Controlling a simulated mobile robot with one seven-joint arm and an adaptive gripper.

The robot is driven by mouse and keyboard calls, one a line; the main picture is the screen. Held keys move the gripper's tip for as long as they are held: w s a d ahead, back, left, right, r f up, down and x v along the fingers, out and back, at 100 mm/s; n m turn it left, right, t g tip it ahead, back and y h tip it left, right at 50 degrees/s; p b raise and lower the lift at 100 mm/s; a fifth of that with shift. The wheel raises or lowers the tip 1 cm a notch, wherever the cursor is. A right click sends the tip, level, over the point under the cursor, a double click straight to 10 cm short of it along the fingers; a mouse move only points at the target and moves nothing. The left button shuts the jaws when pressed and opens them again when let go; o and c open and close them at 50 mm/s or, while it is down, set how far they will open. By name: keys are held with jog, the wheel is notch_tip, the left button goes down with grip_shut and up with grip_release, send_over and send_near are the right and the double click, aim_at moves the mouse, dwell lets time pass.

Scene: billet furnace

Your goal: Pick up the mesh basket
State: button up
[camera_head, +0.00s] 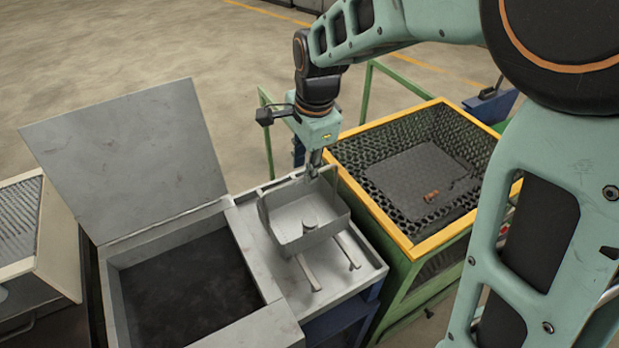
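A small grey open-topped basket (290,238), which I take to be the mesh basket, is over a light metal worktop. Its walls look plain at this size, and a short round post stands up from the middle of its floor. My gripper (313,173) points down at the basket's far rim, and its fingers overlap that rim in the picture. The fingertips are small and partly hidden, so I cannot tell whether they are shut on the rim. I cannot tell whether the basket rests on the worktop or is slightly raised.
Two thin rails (345,250) project from under the basket on the worktop (362,279). To the left, a dark-floored box (185,285) stands with its lid (130,155) up. To the right is a yellow-rimmed mesh bin (402,246) holding a small rusty piece (431,195).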

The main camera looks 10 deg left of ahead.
jog(key=f, duration=0.4)
jog(key=shift+w+a+f+p, duration=0.15)
jog(key=shift+w+a+p, duration=0.1)
jog(key=shift+p, duration=0.05)
jog(key=shift+c, duration=0.3)
grip_shut()
jog(key=shift+w, duration=0.1)
